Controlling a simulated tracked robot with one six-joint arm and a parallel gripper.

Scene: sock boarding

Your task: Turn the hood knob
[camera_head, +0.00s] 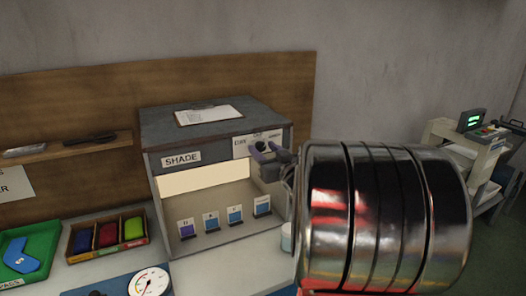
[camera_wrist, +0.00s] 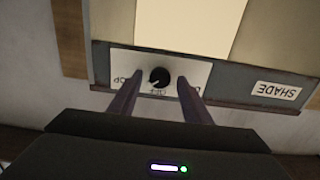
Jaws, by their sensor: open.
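The hood knob (camera_wrist: 159,77) is a small round black dial on a white label plate on the hood's front; the wrist view shows it upside down. The plate reads "OFF" by the knob, with other words partly hidden by my fingers. My gripper (camera_wrist: 159,82) is open, one finger on each side of the knob, with a gap to it on both sides; whether the tips touch the plate I cannot tell. In the head view my gripper (camera_head: 268,153) is at the upper right of the grey hood (camera_head: 215,128), marked "SHADE", and partly hides the knob.
Inside the hood stand several small labelled cards (camera_head: 210,219) before a pale bright panel. A clipboard (camera_head: 209,115) lies on top. Left are a box of coloured pieces (camera_head: 107,237), a green tray (camera_head: 46,232) and a round gauge (camera_head: 149,283). A wall shelf (camera_head: 65,149) is above.

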